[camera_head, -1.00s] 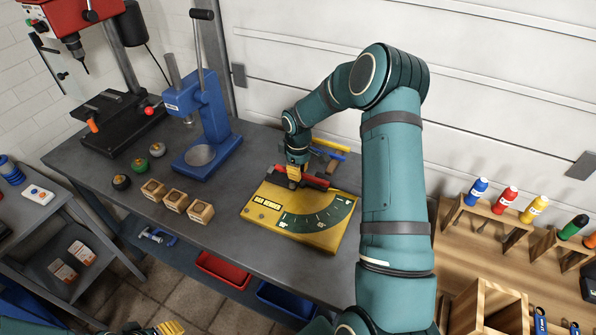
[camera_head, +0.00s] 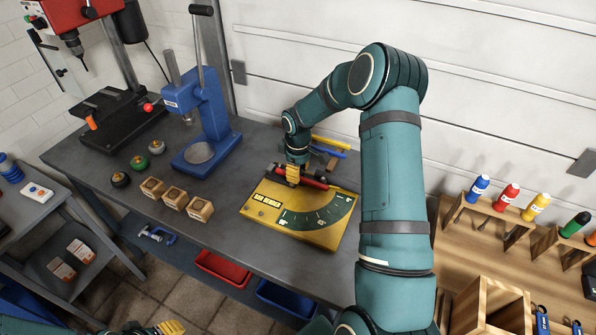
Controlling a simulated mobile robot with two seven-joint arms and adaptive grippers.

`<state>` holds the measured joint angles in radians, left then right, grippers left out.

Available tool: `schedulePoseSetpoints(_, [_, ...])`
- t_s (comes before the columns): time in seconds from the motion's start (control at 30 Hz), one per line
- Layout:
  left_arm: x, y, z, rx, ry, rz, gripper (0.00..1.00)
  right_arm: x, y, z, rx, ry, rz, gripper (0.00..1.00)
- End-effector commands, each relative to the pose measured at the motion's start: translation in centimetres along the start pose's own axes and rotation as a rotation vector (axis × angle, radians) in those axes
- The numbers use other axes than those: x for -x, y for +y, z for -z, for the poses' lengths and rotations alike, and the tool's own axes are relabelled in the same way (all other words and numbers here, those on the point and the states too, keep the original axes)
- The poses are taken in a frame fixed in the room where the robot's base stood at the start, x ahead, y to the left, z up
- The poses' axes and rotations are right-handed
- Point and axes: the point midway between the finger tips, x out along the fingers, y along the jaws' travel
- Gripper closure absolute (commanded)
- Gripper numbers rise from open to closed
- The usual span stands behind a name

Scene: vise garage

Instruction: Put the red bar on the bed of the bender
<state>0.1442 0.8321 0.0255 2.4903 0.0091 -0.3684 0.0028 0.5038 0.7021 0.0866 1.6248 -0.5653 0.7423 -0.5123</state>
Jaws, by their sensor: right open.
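The bender (camera_head: 272,228) is a yellow plate with a green scale on the bench, with a dark arm across its back edge. The red bar (camera_head: 314,183) lies along the back part of the bender, beside the dark arm; its middle is partly hidden by my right gripper. It looks to be resting on the bed, but its exact seating is hidden. My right gripper (camera_head: 292,178) has yellow fingers, is open and stands right at the bar, pointing down. My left gripper (camera_head: 168,328) shows only partly at the bottom edge, away from the bench; its jaws are unclear.
Yellow and blue bars (camera_head: 330,147) lie behind the bender. A blue press (camera_head: 208,125), wooden blocks (camera_head: 173,197) and round knobs (camera_head: 140,163) stand to its left. Red (camera_head: 222,268) and blue (camera_head: 285,300) bins hang below the front edge.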

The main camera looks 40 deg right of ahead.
Motion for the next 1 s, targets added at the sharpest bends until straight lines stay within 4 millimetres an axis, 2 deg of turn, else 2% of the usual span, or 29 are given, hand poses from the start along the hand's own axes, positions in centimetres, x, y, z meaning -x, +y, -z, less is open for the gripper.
schedulePoseSetpoints(0.13, [0.5,0.2,0.1,0.000,0.000,-0.001,0.53,0.6,0.0,0.0,0.000,0.000,0.000,0.66])
schedulePoseSetpoints(0.23, [1.4,0.5,0.2,0.000,0.000,-0.002,0.53,1.7,0.0,0.0,-0.001,0.001,0.000,0.66])
schedulePoseSetpoints(0.27, [1.2,0.4,0.1,0.000,0.000,-0.002,0.53,2.2,0.1,0.0,-0.001,0.002,-0.003,0.66])
schedulePoseSetpoints(0.5, [1.1,0.4,0.1,0.000,-0.001,-0.002,0.53,7.4,0.1,0.1,0.000,0.003,-0.004,0.66])
schedulePoseSetpoints(0.7, [1.2,0.4,0.1,0.000,0.000,-0.002,0.53,11.0,0.0,0.1,-0.001,0.002,-0.002,0.66])
schedulePoseSetpoints(0.83, [1.3,0.4,0.1,0.000,0.000,-0.003,0.53,12.5,0.0,0.0,0.001,0.001,-0.002,0.66])
schedulePoseSetpoints(1.0, [1.3,0.4,0.1,0.000,0.000,-0.003,0.53,13.2,0.0,0.0,0.001,0.000,0.000,0.66])
